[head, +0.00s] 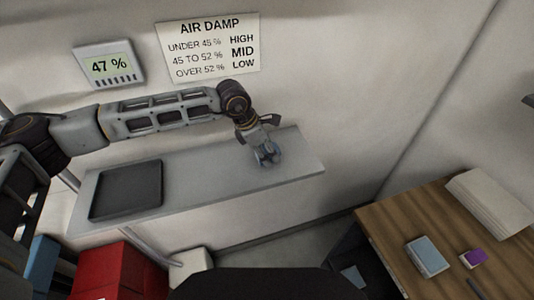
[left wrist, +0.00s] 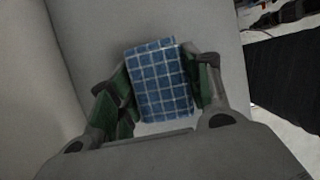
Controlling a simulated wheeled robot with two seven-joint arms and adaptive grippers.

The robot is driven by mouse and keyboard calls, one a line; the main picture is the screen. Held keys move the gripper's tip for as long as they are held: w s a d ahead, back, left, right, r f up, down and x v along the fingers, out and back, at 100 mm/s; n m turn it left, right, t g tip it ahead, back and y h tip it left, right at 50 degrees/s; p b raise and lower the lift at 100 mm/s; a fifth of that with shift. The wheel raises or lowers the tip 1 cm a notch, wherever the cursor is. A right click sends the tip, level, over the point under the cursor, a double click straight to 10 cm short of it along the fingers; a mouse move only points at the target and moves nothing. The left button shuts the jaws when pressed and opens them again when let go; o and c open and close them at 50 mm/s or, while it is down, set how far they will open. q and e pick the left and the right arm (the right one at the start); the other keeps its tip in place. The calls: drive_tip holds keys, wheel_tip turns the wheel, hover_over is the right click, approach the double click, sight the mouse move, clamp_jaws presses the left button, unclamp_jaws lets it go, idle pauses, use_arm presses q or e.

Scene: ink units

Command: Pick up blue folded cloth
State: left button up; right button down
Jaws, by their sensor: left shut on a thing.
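The blue folded cloth (left wrist: 160,82) has a white grid pattern. In the left wrist view it sits between the two fingers of my left gripper (left wrist: 160,88), which touch it on both sides. In the head view my left gripper (head: 268,153) is low over the right part of the grey shelf, shut on the cloth. Only a bit of blue shows there, as the fingers hide most of the cloth. I cannot tell whether the cloth still touches the shelf. My right gripper is not in view.
The grey shelf (head: 215,183) holds a dark tray (head: 127,190) at its left end. A wall meter (head: 108,65) reads 47 % beside an air damp sign (head: 210,48). Red boxes (head: 115,272) stand below. A wooden table (head: 405,225) at right carries a blue-grey box (head: 427,257) and a purple item (head: 473,257).

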use_arm(q)
drive_tip(key=shift+r, duration=0.15)
wheel_tip(320, 180, up, 10)
drive_tip(key=b, duration=0.2)
drive_tip(key=shift+b, duration=0.35)
idle(0.5)
drive_tip(key=o, duration=0.4)
drive_tip(key=c, duration=0.3)
drive_tip(key=shift+f, duration=0.2)
